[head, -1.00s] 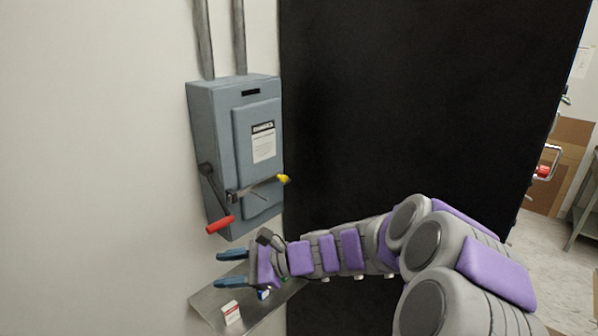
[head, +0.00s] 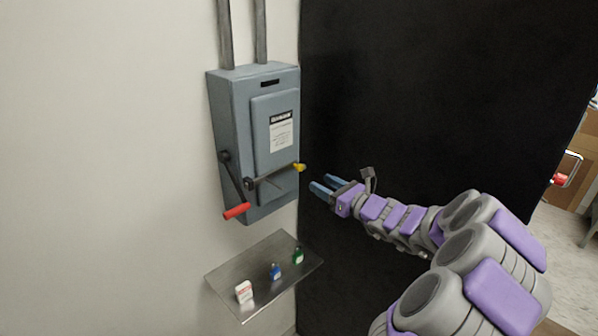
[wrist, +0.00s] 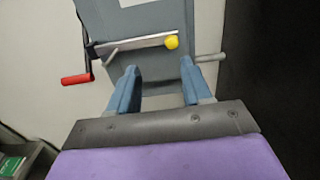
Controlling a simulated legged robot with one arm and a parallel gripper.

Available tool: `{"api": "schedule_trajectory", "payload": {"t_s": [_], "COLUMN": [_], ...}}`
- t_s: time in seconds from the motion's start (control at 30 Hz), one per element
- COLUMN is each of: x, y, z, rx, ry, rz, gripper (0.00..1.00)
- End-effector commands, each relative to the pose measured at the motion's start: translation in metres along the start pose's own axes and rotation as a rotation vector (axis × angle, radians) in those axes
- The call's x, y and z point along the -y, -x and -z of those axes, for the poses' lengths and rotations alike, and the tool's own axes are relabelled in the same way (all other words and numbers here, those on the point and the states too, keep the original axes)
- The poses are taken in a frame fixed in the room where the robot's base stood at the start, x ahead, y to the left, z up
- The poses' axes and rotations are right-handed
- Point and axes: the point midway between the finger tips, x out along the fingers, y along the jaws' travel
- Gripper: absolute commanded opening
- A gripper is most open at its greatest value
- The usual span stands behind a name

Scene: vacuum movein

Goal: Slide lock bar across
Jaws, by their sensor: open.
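The lock bar (head: 273,177) is a thin metal bar with a yellow knob (head: 300,167) at its right end, on the front of the grey electrical box (head: 227,120). In the wrist view the bar (wrist: 135,42) runs across the box, with the yellow knob (wrist: 171,42) ahead of my fingers. A red-handled lever (head: 237,211) points down on the box's left side; its red grip also shows in the wrist view (wrist: 76,80). My gripper (head: 325,187) is open and empty, to the right of and slightly below the knob, apart from it.
A metal shelf (head: 235,309) below the box holds a white-and-red item (head: 244,291), a blue padlock-like item (head: 275,271) and a green one (head: 298,255). A large black panel (head: 420,90) stands right of the box, behind my arm.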

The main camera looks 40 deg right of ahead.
Motion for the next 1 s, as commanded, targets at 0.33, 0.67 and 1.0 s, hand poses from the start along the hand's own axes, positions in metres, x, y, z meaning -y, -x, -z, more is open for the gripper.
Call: {"api": "schedule_trajectory", "payload": {"t_s": [0.33, 0.67, 1.0], "x": [-0.006, -0.014, 0.002], "y": [-0.068, -0.1, -0.1], "z": [0.0, -0.004, 0.001], "rx": [-0.003, -0.001, 0.0], "ry": [0.004, 0.01, -0.002], "rz": [-0.002, -0.001, 0.0], "gripper": [0.49, 0.49, 0.47]}}
